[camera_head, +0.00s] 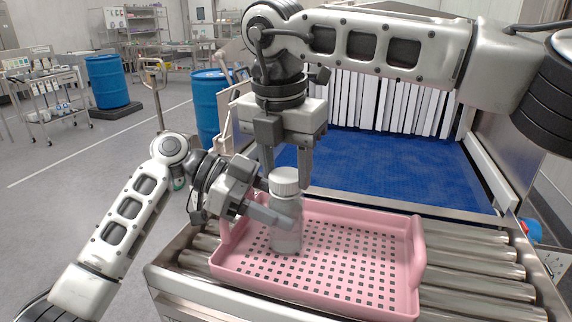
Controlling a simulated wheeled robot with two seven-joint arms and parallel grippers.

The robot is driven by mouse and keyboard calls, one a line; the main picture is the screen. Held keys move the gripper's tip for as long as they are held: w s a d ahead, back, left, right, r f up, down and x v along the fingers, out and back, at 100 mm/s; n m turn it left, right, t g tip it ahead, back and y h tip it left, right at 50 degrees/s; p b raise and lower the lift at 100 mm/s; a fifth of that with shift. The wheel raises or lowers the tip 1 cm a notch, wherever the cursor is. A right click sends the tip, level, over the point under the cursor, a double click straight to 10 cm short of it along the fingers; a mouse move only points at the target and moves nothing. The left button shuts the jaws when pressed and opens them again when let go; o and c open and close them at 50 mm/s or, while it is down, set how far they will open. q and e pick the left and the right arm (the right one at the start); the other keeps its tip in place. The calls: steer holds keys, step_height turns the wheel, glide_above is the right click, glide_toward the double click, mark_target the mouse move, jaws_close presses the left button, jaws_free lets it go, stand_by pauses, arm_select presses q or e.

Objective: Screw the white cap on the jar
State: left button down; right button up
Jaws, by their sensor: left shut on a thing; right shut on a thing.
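A clear jar (286,238) stands upright in a pink tray (391,301), near the tray's left side. A white cap (285,180) sits at the top of the jar; how far it is threaded cannot be told. My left gripper (282,217) comes in from the left and is shut on the jar's body, its fingers covering part of it. My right gripper (286,179) points down from above and is shut on the cap. The jar's far side is hidden.
The pink tray rests on metal rollers (470,270) and is otherwise empty. Behind it lies a blue conveyor belt (390,165) leading to white strip curtains (375,100). Blue barrels (107,82) stand on the floor at the left.

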steer(key=m, duration=0.5)
steer(key=shift+m+h, duration=0.3)
steer(key=m, duration=0.3)
steer(key=shift+g, duration=0.4)
steer(key=m, duration=0.4)
steer(key=shift+m+g, duration=0.3)
steer(key=shift+m, duration=0.1)
steer(key=m, duration=0.3)
steer(key=shift+m, duration=0.3)
steer(key=o, duration=1)
steer(key=shift+c, duration=0.2)
